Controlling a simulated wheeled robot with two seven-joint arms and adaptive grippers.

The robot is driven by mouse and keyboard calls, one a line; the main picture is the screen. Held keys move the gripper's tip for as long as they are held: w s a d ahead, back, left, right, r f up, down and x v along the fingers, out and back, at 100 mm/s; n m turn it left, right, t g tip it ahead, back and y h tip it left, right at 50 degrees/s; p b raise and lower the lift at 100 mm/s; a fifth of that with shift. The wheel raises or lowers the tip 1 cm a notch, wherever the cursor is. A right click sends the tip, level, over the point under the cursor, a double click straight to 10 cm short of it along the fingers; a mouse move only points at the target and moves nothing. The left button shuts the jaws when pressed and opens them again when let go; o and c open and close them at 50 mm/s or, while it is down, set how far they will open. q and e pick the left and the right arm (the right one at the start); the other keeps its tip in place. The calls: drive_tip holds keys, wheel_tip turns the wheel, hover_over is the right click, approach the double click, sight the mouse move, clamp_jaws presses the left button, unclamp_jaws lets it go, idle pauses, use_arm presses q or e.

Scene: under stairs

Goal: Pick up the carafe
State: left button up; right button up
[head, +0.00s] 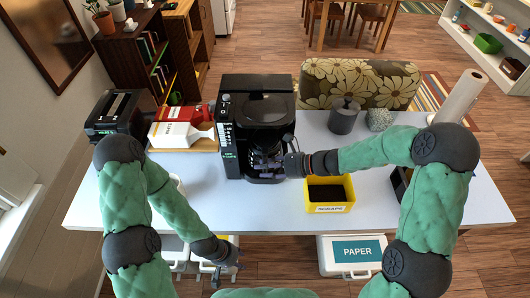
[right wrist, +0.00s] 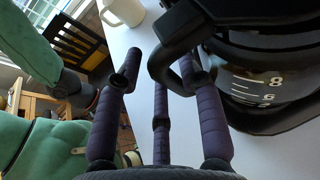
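The carafe (right wrist: 265,75), dark glass with white level marks and a black lid, fills the right of the right wrist view. Its black handle (right wrist: 162,70) reaches in between the fingers of my right gripper (right wrist: 160,65). Those fingers are spread apart, not closed on the handle. In the head view my right gripper (head: 268,164) is at the front of the black coffee machine (head: 229,118) and hides much of the carafe there. My left gripper (head: 226,268) hangs low in front of the table, away from the carafe; its fingers are too small to judge.
A yellow bin (head: 329,208) stands right of the machine on the white table (head: 390,205). A white mug (right wrist: 122,11) shows in the wrist view. A grey canister (head: 343,118) stands behind right.

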drive_tip(key=shift+a, duration=0.15)
clamp_jaws()
drive_tip(key=shift+w+r, duration=0.1)
drive_tip(key=shift+r, duration=0.05)
idle(0.4)
drive_tip(key=shift+r, duration=0.7)
drive_tip(key=s+a, duration=0.2)
drive_tip(key=s, duration=0.6)
drive_tip(key=s+a, duration=0.3)
drive_tip(key=s, duration=0.6)
drive_tip(key=shift+a+b, duration=0.25)
drive_tip(key=shift+b, duration=0.15)
drive_tip(key=shift+f, duration=0.1)
